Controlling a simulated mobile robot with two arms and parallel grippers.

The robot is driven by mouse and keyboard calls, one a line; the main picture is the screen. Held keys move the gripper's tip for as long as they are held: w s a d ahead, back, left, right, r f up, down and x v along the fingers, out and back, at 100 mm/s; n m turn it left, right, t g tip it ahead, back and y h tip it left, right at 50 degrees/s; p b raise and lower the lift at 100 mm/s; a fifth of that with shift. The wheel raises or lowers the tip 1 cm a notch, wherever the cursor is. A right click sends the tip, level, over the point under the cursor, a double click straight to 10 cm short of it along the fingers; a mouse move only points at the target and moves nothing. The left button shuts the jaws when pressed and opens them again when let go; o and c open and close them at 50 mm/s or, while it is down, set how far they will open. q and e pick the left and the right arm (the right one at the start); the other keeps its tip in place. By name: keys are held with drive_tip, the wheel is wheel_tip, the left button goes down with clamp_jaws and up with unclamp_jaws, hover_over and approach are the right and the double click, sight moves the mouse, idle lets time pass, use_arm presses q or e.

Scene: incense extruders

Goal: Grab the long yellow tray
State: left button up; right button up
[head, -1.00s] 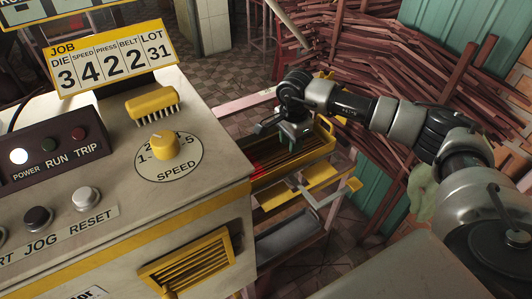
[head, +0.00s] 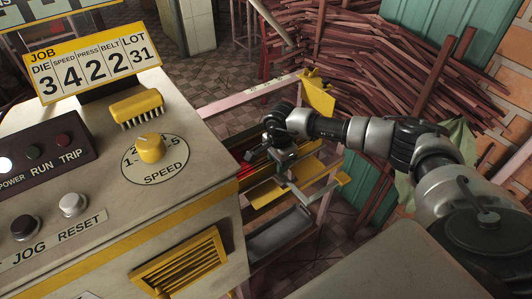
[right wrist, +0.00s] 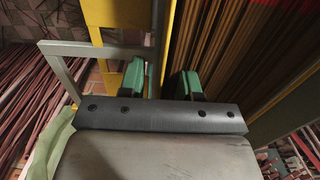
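The long yellow tray (head: 300,151) is beside the machine in the head view, largely hidden behind my right arm. In the right wrist view a yellow wall (right wrist: 167,40) runs away from me, with brown sticks (right wrist: 235,40) to its right. My right gripper (head: 279,153) is low over the tray, pointing down. In the right wrist view its two green-padded fingers (right wrist: 174,84) stand apart, with the yellow wall between them. A narrow gap shows between the pads, and I cannot see a firm hold. My left gripper is out of view.
The machine with its speed knob (head: 151,149) and yellow brush (head: 137,106) stands left of the tray. A yellow plate (head: 318,93) rises behind my arm. A grey bin (head: 280,235) is below. Stacked reddish sticks (head: 350,70) fill the back right.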

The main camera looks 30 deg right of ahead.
clamp_jaws()
drive_tip(key=shift+r, duration=0.15)
